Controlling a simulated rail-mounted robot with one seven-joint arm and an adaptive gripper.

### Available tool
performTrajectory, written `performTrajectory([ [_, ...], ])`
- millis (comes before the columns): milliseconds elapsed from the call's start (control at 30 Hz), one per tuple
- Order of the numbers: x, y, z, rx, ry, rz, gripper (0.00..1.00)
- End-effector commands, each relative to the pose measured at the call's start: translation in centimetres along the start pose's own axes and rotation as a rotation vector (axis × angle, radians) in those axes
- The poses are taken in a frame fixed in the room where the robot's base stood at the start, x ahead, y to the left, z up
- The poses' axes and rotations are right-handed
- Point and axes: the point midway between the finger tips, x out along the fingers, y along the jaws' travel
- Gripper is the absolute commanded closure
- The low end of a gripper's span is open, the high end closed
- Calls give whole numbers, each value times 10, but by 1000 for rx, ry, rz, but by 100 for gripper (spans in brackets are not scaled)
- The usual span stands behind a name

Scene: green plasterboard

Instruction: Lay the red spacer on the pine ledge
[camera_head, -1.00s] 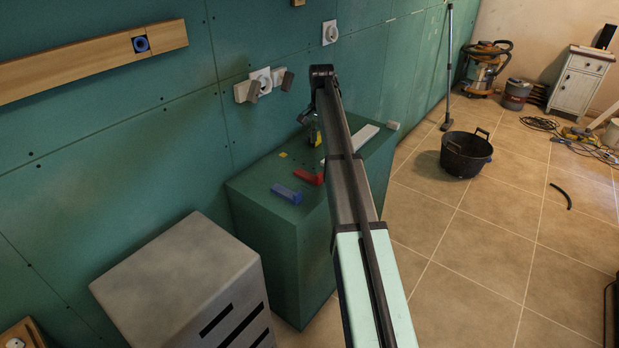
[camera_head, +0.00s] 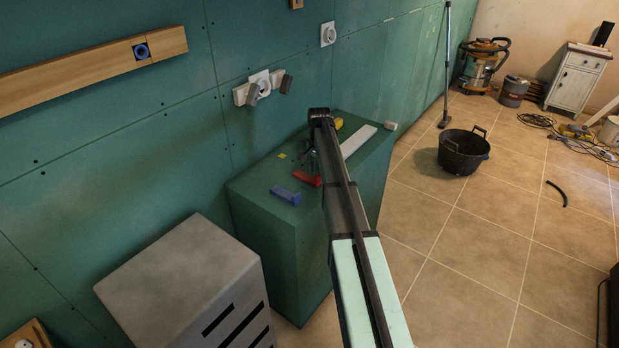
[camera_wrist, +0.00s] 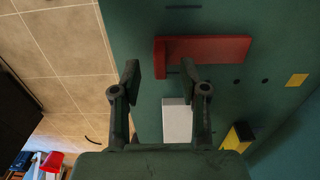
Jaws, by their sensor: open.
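The red spacer (camera_head: 307,179) lies on top of the green box (camera_head: 275,225), beside a blue spacer (camera_head: 286,195). It also shows in the wrist view (camera_wrist: 210,49), a bar with a raised end at its left. My gripper (camera_head: 309,158) is just behind the red spacer in the head view, partly hidden by my arm. In the wrist view my gripper (camera_wrist: 160,70) is open and empty, its right fingertip overlapping the spacer's lower edge; contact cannot be told. The pine ledge (camera_head: 80,74) is a pale wooden strip on the green wall at upper left, with a blue round part near its right end.
A white strip (camera_head: 358,141), a yellow block (camera_head: 338,123) and a small yellow piece (camera_head: 281,156) are on the green box. A grey cabinet (camera_head: 180,262) stands at front left. White sockets (camera_head: 262,84) stick out from the wall above the box.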

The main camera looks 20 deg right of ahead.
Motion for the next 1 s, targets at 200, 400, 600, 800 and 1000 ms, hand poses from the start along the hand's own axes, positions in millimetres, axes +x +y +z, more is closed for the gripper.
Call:
performTrajectory([
  [200,26,0,0,0,0,0,56],
  [400,32,0,-1,0,1,-1,56],
  [600,31,0,0,0,1,-1,99],
  [800,31,0,-1,0,1,0,100],
  [1000,31,0,-1,0,1,-1,100],
])
